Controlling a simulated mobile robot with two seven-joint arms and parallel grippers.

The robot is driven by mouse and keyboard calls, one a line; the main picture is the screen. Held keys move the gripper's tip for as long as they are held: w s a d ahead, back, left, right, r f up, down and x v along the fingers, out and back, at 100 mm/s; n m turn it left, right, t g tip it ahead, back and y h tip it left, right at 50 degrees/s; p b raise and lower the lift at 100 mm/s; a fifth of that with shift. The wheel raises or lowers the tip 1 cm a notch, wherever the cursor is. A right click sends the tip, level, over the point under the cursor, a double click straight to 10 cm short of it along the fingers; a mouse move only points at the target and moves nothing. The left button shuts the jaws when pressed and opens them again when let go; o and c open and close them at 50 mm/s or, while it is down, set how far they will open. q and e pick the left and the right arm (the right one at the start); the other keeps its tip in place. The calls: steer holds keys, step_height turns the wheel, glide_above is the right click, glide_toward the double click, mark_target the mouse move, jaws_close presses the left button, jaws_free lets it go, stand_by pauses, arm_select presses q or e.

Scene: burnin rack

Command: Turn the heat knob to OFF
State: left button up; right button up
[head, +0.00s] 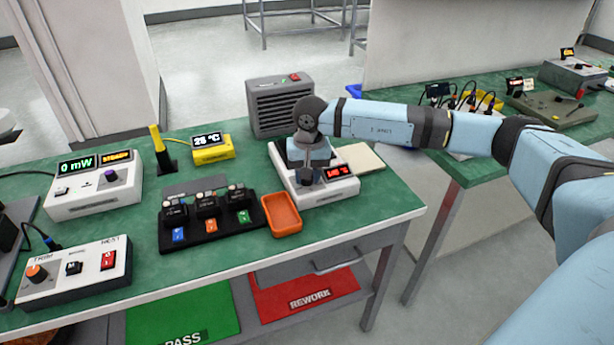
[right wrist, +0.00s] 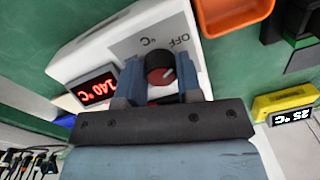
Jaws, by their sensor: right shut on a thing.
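The white heater unit (head: 328,192) stands on the green bench under my right gripper (head: 308,174). Its red display (head: 338,171) is lit and reads 140 °C in the right wrist view (right wrist: 97,90). In that view the black heat knob (right wrist: 158,66) with a red mark sits between the two blue fingers of my right gripper (right wrist: 160,78), which is shut on it. The OFF label (right wrist: 180,41) shows on the grey panel beside the knob. In the head view my gripper hides the knob. My left gripper is not in view.
An orange tray (head: 282,214) sits close left of the heater unit, with a black fixture (head: 205,234) beyond it. A grey fan box (head: 280,104) stands behind. A yellow meter (head: 213,151) reads about 25 °C. A beige pad (head: 362,158) lies right of the unit.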

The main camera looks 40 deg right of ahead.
steer(key=shift+n, duration=0.4)
steer(key=o, duration=0.9)
steer(key=shift+o, duration=0.2)
arm_select(q)
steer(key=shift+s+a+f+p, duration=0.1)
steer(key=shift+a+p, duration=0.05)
steer(key=shift+p, duration=0.65)
arm_select(e)
step_height(320, 180, up, 14)
steer(key=shift+s+d, duration=0.15)
steer(key=shift+d, duration=0.15)
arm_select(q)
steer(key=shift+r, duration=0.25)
arm_select(e)
steer(key=shift+f, duration=0.1)
